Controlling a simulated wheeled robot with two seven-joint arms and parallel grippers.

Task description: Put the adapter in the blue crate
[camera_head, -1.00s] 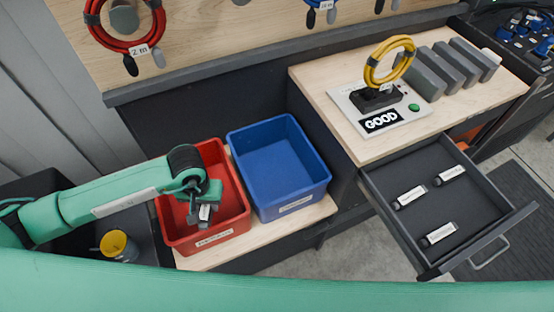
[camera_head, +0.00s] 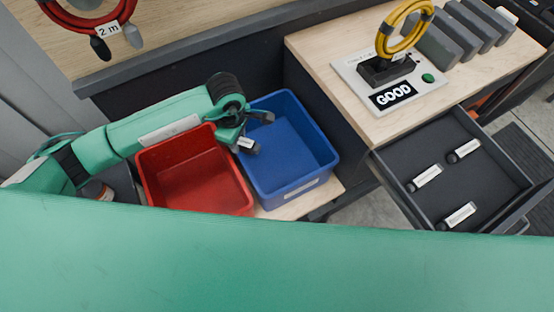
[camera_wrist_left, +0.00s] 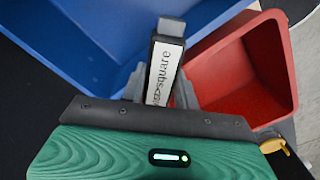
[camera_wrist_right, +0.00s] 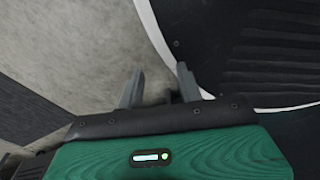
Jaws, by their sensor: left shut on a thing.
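My left gripper (camera_head: 251,138) is shut on the adapter (camera_head: 246,145), a small dark piece with a white label and a grey end. It holds the adapter above the left part of the blue crate (camera_head: 306,187), near the side by the red crate. In the left wrist view the adapter (camera_wrist_left: 164,72) stands between the fingers, with the blue crate (camera_wrist_left: 75,42) to the left and the red crate (camera_wrist_left: 277,62) to the right. My right gripper (camera_wrist_right: 158,84) is open and empty in the right wrist view, over grey floor and a dark white-edged surface.
The red crate (camera_head: 190,180) stands left of the blue one and looks empty. An open drawer (camera_head: 448,185) at right holds three labelled dark pieces. Above it, a bench carries a yellow cable coil (camera_head: 405,28) on a stand with a GOOD sign (camera_head: 393,95).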

